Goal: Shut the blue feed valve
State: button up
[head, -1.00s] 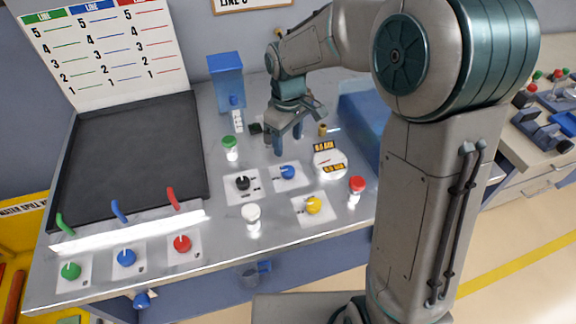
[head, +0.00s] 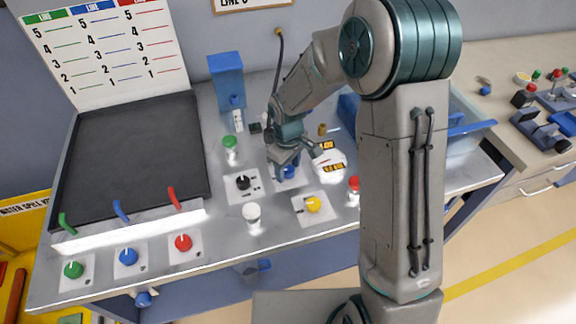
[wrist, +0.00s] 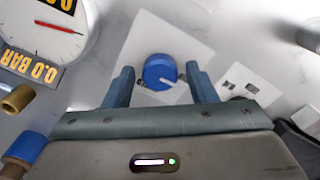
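A round blue valve knob (wrist: 160,72) with a pale pointer line sits on a white plate (wrist: 180,35) in the wrist view. In the head view this knob (head: 290,172) is partly hidden by my gripper (head: 284,172). My gripper (wrist: 160,84) is open, with one blue finger on each side of the knob and a visible gap to each. It holds nothing. Another blue knob (head: 126,257) is on a plate at the bench's front left, between a green knob and a red one. I cannot tell from the pictures which blue knob is the feed valve.
A gauge (wrist: 40,35) reading 0.0 BAR stands close beside my gripper. A black knob (head: 243,183), a yellow knob (head: 313,205), a white-capped post (head: 252,214), a green-capped post (head: 230,146) and a red-capped post (head: 353,188) surround it. A blue box (head: 226,78) stands behind.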

jog(key=c, duration=0.8)
jog(key=shift+o, duration=0.2)
jog(key=shift+m, duration=0.3)
jog(key=m+b, duration=0.2)
jog(key=m, duration=0.1)
jog(key=shift+f+b, duration=0.1)
jog(key=shift+b, duration=0.25)
jog(key=m+b, duration=0.2)
jog(key=m, duration=0.2)
jog(key=shift+m, duration=0.4)
jog(key=m+b, duration=0.1)
jog(key=m, duration=0.3)
jog(key=shift+m, duration=2.5)
jog(key=shift+w, duration=0.1)
